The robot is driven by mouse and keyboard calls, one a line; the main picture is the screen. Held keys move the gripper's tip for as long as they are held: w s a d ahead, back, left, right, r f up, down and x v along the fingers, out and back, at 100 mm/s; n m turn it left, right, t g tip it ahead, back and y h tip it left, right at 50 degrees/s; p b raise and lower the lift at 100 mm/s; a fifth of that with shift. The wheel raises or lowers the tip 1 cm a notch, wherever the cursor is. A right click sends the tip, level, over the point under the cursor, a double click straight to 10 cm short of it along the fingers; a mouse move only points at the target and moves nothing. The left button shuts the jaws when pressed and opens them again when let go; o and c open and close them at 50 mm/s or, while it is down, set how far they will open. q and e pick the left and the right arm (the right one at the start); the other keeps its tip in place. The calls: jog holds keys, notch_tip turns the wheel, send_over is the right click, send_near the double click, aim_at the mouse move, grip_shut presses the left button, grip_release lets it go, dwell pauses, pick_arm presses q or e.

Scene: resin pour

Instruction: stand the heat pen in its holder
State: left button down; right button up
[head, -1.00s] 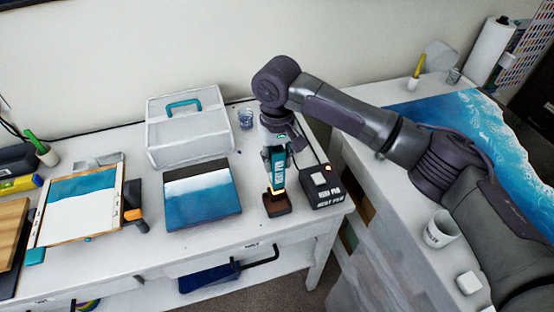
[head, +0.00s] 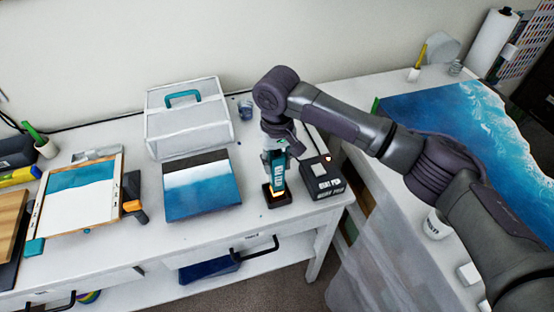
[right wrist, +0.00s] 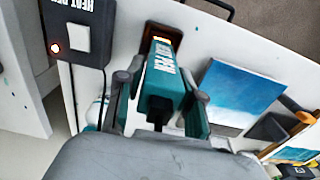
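My right gripper (head: 279,150) comes from above around the pen's upper part. My left gripper is not in view.
The black heat pen box (head: 328,187), with a lit orange lamp, stands close right of the holder. A blue and white painting (head: 203,195) lies to the left, with a clear storage case (head: 185,130) behind. A white cup (head: 436,224) stands on the right table.

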jog(key=o, duration=0.4)
jog(key=shift+c, duration=0.2)
notch_tip(320, 180, up, 12)
jog(key=shift+r, duration=0.1)
dwell(1.0)
